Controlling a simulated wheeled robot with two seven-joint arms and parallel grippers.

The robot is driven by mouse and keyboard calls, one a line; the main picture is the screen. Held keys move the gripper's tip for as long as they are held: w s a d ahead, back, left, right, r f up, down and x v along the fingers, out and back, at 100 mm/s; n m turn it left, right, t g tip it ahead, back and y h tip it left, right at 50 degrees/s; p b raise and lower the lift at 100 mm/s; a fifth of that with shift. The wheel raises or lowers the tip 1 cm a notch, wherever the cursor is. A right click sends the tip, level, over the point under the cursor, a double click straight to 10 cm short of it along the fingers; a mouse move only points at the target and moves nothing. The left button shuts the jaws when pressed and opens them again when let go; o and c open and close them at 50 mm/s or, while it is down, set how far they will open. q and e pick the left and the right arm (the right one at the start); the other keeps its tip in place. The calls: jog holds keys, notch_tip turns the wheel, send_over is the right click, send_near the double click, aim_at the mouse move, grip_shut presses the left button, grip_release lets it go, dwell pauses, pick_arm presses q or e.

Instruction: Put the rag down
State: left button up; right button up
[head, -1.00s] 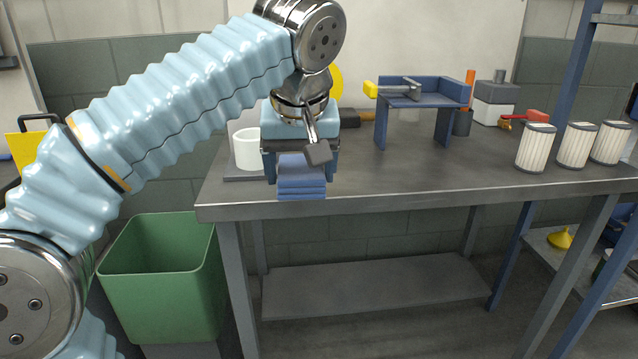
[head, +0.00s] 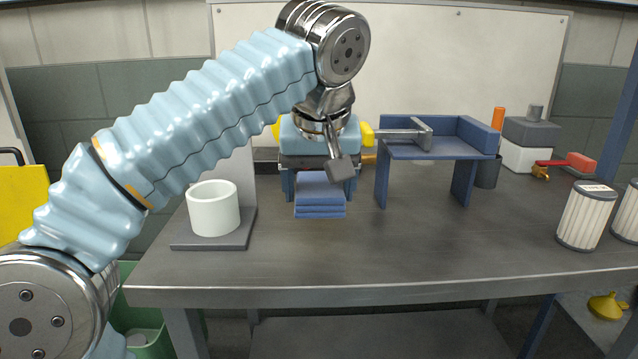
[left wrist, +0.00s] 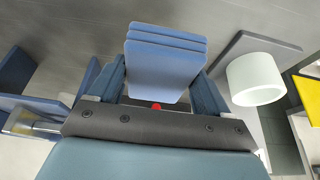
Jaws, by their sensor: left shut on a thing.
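The rag (head: 320,199) is a folded blue cloth in several layers. My left gripper (head: 320,186) is shut on it, one finger at each side. In the head view the rag is seen against the worktop (head: 400,243), left of the blue fixture; whether it touches the top is hard to tell. In the left wrist view the rag (left wrist: 165,65) sticks out between the dark blue fingers, with the grey worktop behind it. My right gripper is not in view.
A white cup (head: 213,209) on a dark-based stand is to the left. A blue fixture (head: 440,149) with a metal clamp stands to the right. White pleated filters (head: 585,216) are at the far right. A green bin (head: 150,345) is below left. The front middle worktop is clear.

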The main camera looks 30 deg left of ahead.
pick_arm(q)
jog(key=b, duration=0.4)
send_over(318, 240)
jog(key=s, duration=0.1)
jog(key=f, duration=0.5)
jog(key=shift+s+d, duration=0.15)
jog(key=shift+d, duration=0.25)
jog(key=shift+f, duration=0.1)
jog(key=shift+f+b, duration=0.7)
jog(key=shift+f, duration=0.25)
jog(key=o, duration=1)
jog(key=shift+c, duration=0.2)
